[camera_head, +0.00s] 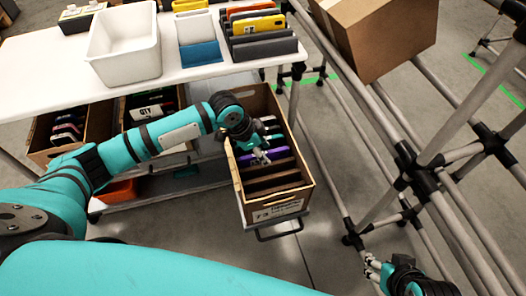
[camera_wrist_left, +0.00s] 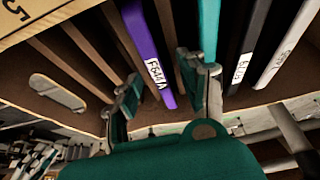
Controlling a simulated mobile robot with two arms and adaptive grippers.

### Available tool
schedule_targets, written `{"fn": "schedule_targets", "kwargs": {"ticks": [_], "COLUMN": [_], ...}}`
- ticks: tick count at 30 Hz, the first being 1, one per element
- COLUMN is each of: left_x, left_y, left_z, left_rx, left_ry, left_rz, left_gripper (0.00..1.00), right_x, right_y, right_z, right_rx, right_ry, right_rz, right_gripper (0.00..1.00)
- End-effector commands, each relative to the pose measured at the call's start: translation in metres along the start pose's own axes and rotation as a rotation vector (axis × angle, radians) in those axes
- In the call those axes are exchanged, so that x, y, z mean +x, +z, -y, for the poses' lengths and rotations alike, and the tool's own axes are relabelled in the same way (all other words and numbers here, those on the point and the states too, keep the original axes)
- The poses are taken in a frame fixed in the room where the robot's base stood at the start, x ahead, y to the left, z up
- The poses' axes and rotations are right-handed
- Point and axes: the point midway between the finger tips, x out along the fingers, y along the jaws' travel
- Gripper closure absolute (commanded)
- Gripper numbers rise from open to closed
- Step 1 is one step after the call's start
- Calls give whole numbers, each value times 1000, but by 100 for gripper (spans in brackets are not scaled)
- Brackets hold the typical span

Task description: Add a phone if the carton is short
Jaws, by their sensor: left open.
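The carton (camera_head: 300,203) stands on a pulled-out shelf below the table. Its near slots show only brown dividers; farther back stand a purple phone (camera_head: 262,158) and several others. My left gripper (camera_head: 258,156) is open over the carton. In the left wrist view its fingers (camera_wrist_left: 165,95) are on either side of the purple phone (camera_wrist_left: 148,50), labelled F644A; contact cannot be told. A teal phone (camera_wrist_left: 208,30), a dark one and a grey one (camera_wrist_left: 285,45) stand to its right. My right gripper (camera_head: 371,267) is low at the right, away from the carton; its opening is too small to judge.
The white table (camera_head: 60,75) holds a white bin (camera_head: 124,45) and a rack with yellow and orange phones (camera_head: 258,25). Other cartons of phones (camera_head: 70,130) sit beneath it. A tube frame (camera_head: 345,190) with a cardboard box (camera_head: 385,35) stands close on the right.

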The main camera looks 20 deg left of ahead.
Motion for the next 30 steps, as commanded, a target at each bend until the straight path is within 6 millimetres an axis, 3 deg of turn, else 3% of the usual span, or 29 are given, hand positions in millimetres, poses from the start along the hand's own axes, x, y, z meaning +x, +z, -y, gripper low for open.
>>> {"fn": "schedule_targets", "kwargs": {"ticks": [15, 21, 30], "left_x": [-98, -113, -119], "left_y": [-1, 0, -2], "left_z": [1, 0, 0], "left_rx": [1, 1, 0], "left_ry": [-4, -1, -1], "left_rz": [-2, -1, -1], "left_gripper": [58, 58, 58], "right_x": [0, 0, -2], "right_y": [1, 1, 2], "right_z": [0, 0, 0], "right_rx": [2, 2, 2], "right_ry": [0, 0, 0], "right_rz": [3, 3, 18], "right_gripper": [66, 66, 66]}}
